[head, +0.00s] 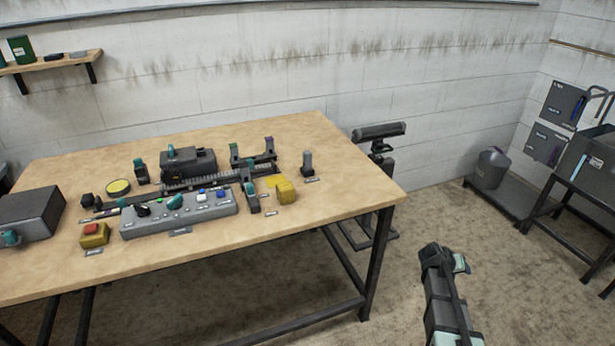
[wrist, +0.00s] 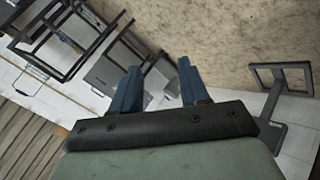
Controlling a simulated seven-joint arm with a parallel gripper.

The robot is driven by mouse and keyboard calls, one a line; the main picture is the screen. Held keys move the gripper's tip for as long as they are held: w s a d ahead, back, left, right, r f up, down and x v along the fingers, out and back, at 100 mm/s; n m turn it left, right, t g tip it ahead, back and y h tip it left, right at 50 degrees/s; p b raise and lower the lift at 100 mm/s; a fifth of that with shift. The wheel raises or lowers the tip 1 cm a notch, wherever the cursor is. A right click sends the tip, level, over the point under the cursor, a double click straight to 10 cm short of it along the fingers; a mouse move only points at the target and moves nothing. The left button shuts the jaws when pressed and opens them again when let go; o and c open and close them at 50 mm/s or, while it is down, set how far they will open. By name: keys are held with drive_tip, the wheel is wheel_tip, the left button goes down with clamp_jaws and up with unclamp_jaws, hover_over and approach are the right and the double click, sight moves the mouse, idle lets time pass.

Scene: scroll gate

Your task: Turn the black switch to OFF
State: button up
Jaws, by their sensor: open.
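A grey control panel (head: 190,218) lies on the wooden table. A black switch (head: 143,209) sits at its left end, below a small green light (head: 158,200). Its exact setting is too small to read. A teal knob (head: 175,202) is to its right, with a white button and a blue button further right. My gripper (wrist: 156,85) shows in the wrist view with two blue fingers apart and nothing between them. In the head view my arm (head: 445,295) stands at the lower right, off the table and well away from the panel. The wrist view does not show the panel.
A yellow box with a red button (head: 94,234) is left of the panel. A yellow block (head: 282,189) and a grey post (head: 307,162) are to its right. A dark machine (head: 189,163) and rail stand behind. The table's front right (head: 330,215) is clear.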

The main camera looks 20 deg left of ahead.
drive_tip(key=w+a+r+n+t, duration=0.1)
drive_tip(key=w+a+r+t, duration=0.1)
drive_tip(key=w+a+r, duration=0.55)
drive_tip(key=w+a+r+t, duration=0.2)
drive_tip(key=w+a+r, duration=0.2)
drive_tip(key=r, duration=0.7)
drive_tip(key=a+r+y, duration=0.1)
drive_tip(key=a+r, duration=0.1)
drive_tip(key=a, duration=0.4)
drive_tip(key=a+r+n+y, duration=0.1)
drive_tip(key=a+r, duration=0.1)
drive_tip(key=a, duration=0.5)
drive_tip(key=a+r+n+y, duration=0.1)
drive_tip(key=a+r, duration=0.2)
drive_tip(key=a, duration=0.4)
drive_tip(key=s+a+r+n+g+y, duration=0.15)
drive_tip(key=s+a, duration=0.25)
drive_tip(key=a, duration=0.6)
drive_tip(key=s+a+r+n+g+y, duration=0.15)
drive_tip(key=s+a, duration=0.25)
drive_tip(key=a, duration=0.6)
drive_tip(key=n+g+y, duration=0.5)
drive_tip(key=n+g, duration=0.3)
drive_tip(key=n, duration=0.2)
approach(141, 206)
drive_tip(key=shift+y, duration=0.3)
drive_tip(key=x, duration=0.9)
drive_tip(key=shift+d+f, duration=0.15)
drive_tip(key=shift+d, duration=0.05)
